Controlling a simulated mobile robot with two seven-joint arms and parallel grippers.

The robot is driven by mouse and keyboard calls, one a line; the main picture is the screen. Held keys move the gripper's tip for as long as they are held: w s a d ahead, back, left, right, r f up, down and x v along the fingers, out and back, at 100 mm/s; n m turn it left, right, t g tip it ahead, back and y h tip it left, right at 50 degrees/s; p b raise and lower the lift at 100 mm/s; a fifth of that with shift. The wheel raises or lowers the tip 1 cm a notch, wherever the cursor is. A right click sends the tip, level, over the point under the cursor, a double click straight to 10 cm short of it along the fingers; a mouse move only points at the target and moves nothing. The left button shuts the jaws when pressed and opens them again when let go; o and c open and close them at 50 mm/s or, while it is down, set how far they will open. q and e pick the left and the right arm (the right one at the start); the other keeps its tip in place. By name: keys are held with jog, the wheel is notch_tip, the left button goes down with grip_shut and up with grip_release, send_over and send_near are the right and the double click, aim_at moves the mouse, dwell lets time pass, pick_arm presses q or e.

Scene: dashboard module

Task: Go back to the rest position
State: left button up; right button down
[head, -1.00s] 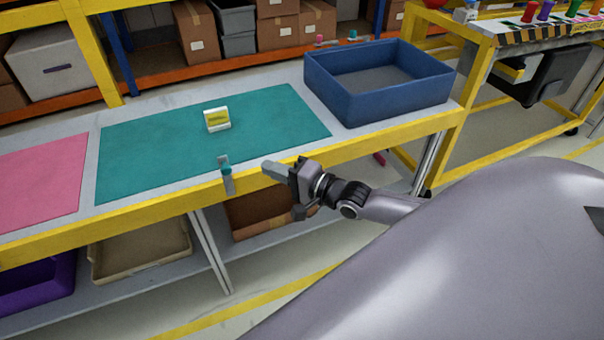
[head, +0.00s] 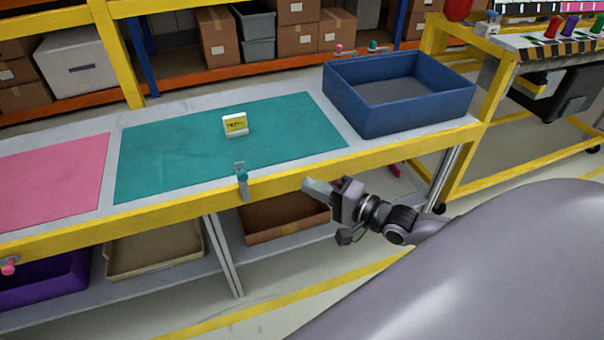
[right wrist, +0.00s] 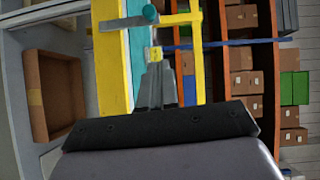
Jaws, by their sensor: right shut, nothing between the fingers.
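My right gripper (head: 312,187) is shut and empty, in front of the table's yellow front edge in the head view. Its closed fingers (right wrist: 157,88) point away from the camera in the right wrist view. My left gripper does not show in either view. A small white and yellow module (head: 235,125) stands on the teal mat (head: 175,155), apart from my gripper.
The table's yellow front rail (head: 400,146) runs close by my right gripper, with a teal-topped clamp (head: 242,182) on it. A blue bin (head: 400,119) stands on the table at right, a pink mat (head: 50,180) lies at left. A cardboard box (head: 282,217) sits on the lower shelf.

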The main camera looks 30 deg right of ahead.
jog(key=s+a+f+n+g+h+p, duration=0.2)
jog(key=s+a+f+n+p, duration=0.1)
jog(key=s+n, duration=0.4)
jog(key=s+a+f+n+g+h+p, duration=0.2)
jog(key=s+a+f+n+g+p, duration=0.1)
jog(key=s+a+f+n, duration=0.2)
jog(key=s+a+n, duration=0.2)
jog(key=s+n, duration=0.1)
jog(key=s, duration=0.1)
jog(key=shift+s+a+g+h, duration=0.25)
jog(key=shift+s+g+h, duration=0.05)
jog(key=shift+s, duration=0.05)
jog(key=shift+f, duration=0.1)
